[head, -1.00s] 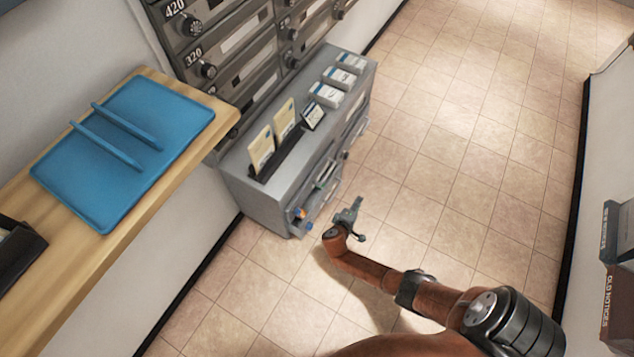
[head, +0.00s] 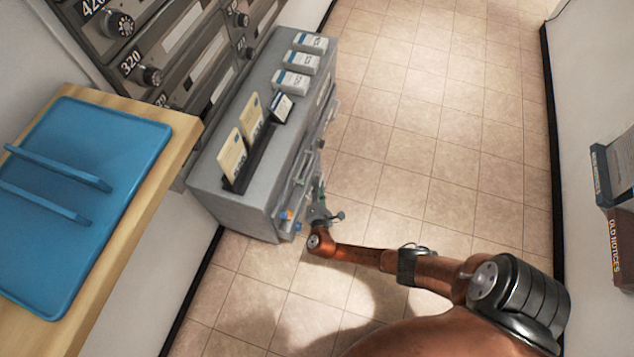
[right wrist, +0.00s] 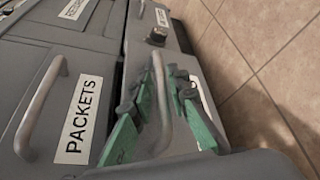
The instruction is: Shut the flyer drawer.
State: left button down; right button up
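The grey cabinet (head: 225,208) stands against the wall below the mailboxes. Its front has drawers; one low drawer (head: 284,222) appears pulled out, with small orange and blue things showing at its near end. My right gripper (head: 323,205) is at the cabinet's drawer fronts. In the right wrist view my right gripper (right wrist: 165,115) has its green-padded fingers apart, with a grey bar handle (right wrist: 162,95) between them; contact is unclear. The fingers partly cover that drawer's white label, so I cannot read it. A drawer labelled PACKETS (right wrist: 78,118) is beside it. My left gripper is not in view.
A wooden counter (head: 175,130) with a blue tray (head: 120,135) is on the left. Cards and small boxes (head: 300,62) stand on the cabinet top. Tiled floor (head: 420,150) is clear to the right. An OLD NOTICES box (head: 620,245) is at the right edge.

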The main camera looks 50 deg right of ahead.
jog(key=shift+w+d, duration=0.1)
jog(key=shift+d, duration=0.05)
grip_shut()
dwell(0.5)
